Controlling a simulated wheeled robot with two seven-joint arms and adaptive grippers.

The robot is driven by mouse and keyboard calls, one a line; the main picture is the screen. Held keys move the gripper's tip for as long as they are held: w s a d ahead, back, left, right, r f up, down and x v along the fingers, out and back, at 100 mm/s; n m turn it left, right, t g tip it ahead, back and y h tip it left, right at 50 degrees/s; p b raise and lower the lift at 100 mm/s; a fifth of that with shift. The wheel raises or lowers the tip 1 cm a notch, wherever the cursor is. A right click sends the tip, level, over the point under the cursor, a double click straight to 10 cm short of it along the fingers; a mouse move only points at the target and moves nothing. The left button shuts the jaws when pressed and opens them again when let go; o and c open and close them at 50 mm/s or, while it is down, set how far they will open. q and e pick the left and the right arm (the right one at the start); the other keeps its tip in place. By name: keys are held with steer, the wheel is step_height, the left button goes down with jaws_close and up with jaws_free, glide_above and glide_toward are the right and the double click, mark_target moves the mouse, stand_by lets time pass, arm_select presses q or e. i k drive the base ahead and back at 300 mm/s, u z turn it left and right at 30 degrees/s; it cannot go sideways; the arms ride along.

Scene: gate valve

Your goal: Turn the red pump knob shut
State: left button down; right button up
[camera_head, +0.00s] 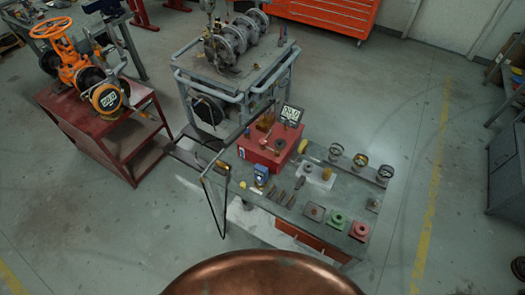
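A red pump box (268,148) stands at the back left of the grey workbench (335,205). Small fittings sit on top of the box, including a dark round one (279,146). They are too small to tell which is the red knob or how far it is turned. Neither of my grippers is in view.
An orange gate valve (88,72) stands on a red cart (92,128) at left. A grey pipe rig (236,72) stands behind the bench. Loose tools and parts (337,218) lie on the bench. A thin black frame (214,205) hangs at its left.

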mark_target(264, 142)
steer(key=u, duration=2.05)
steer(key=i, duration=1)
steer(key=z, duration=2)
